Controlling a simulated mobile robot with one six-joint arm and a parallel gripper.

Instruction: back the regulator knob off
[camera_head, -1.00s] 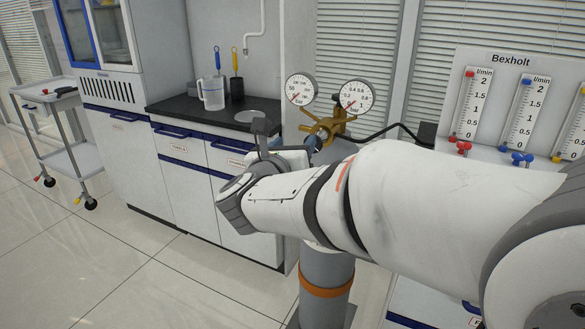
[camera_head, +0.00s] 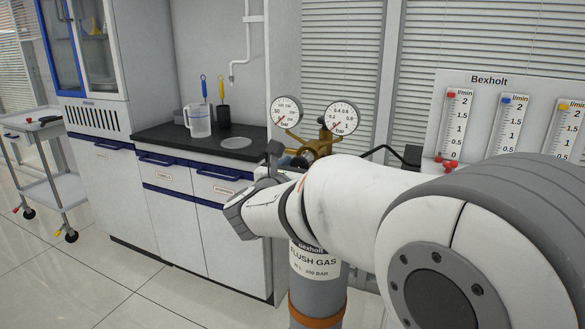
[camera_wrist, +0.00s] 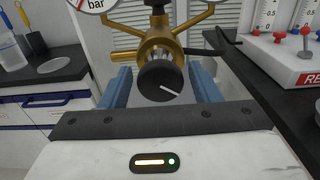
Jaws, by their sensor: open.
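The regulator knob (camera_wrist: 160,82) is black and round, with a white line on its face pointing to the lower right. It sits on the front of the brass regulator (camera_wrist: 155,43). My gripper (camera_wrist: 161,72) is open, with one blue finger on each side of the knob. Gaps show between the fingers and the knob, so I see no contact. In the head view the brass regulator (camera_head: 322,145) carries two round gauges, left (camera_head: 285,111) and right (camera_head: 341,117). My arm hides the knob and most of my gripper there.
A grey gas cylinder (camera_head: 316,262) labelled FLUSH GAS stands below the regulator. A black counter (camera_head: 170,138) with a jug (camera_head: 199,121) is on the left. A flowmeter panel (camera_head: 482,125) stands on the right. A trolley (camera_head: 55,190) is far left.

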